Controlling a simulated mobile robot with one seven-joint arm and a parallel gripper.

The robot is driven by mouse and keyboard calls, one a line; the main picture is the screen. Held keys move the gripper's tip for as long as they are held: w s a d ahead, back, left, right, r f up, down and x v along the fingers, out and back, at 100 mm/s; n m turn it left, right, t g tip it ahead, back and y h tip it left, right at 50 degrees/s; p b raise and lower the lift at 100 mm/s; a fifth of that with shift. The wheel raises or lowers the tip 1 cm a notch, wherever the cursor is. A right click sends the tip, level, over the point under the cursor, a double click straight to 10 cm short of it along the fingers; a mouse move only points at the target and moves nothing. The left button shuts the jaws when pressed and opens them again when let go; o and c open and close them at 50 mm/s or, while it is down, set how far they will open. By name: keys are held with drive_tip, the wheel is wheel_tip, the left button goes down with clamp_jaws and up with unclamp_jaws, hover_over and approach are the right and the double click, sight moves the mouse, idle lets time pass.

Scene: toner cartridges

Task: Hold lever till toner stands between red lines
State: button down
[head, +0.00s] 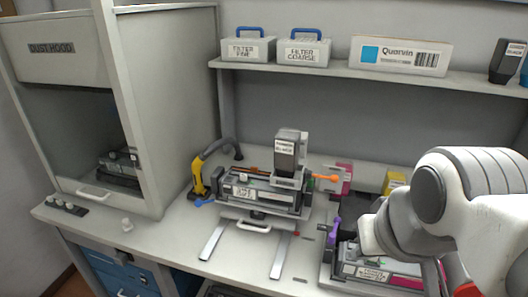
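A grey cartridge (262,192) sits in a cradle at the middle of the bench. A purple lever (334,230) stands by a second cartridge (376,275) at the lower right. The toner level and red lines are too small to make out. My arm covers the right side; I cannot see my gripper's fingers.
Two rails (212,240) run forward from the cradle. A dust hood (165,110) stands left with a dark cartridge (121,163) inside. A shelf (340,73) holds boxes. The bench's left front is mostly clear.

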wheel_tip(320, 180, down, 8)
drive_tip(key=b, duration=1.2)
drive_tip(key=shift+r+b, duration=0.15)
drive_tip(key=shift+b, duration=0.15)
idle(6.1)
